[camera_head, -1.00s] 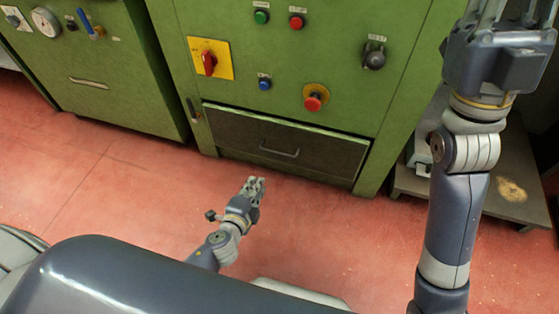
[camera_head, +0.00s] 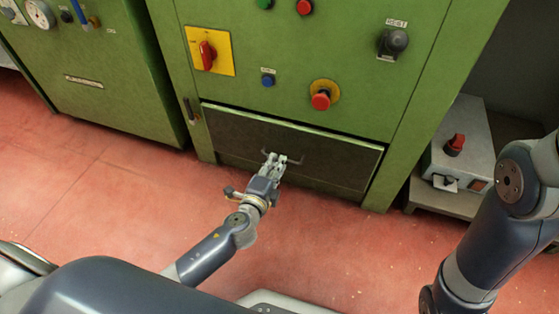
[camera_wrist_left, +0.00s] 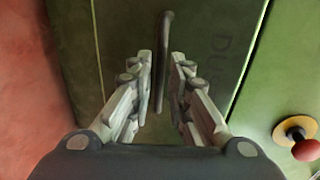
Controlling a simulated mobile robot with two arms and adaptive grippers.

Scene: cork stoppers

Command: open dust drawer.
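The dust drawer (camera_head: 330,165) is a dark panel low in the green machine, and it looks shut. Its bar handle (camera_head: 298,160) is partly hidden behind my left gripper (camera_head: 281,159) in the head view. In the left wrist view, the handle (camera_wrist_left: 164,62) runs upright in the picture between the two open fingers of the left gripper (camera_wrist_left: 164,75). Part of the lettering "DUST" shows on the drawer face (camera_wrist_left: 205,50). I cannot tell whether the fingers touch the handle. My right arm shows at the right of the head view; its gripper is out of view.
Above the drawer are a red rotary switch (camera_head: 207,53), a blue button (camera_head: 267,80) and a red emergency stop (camera_head: 321,100). A grey box with a red knob (camera_head: 454,145) stands at the right. The red floor (camera_head: 110,190) before the machine is clear.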

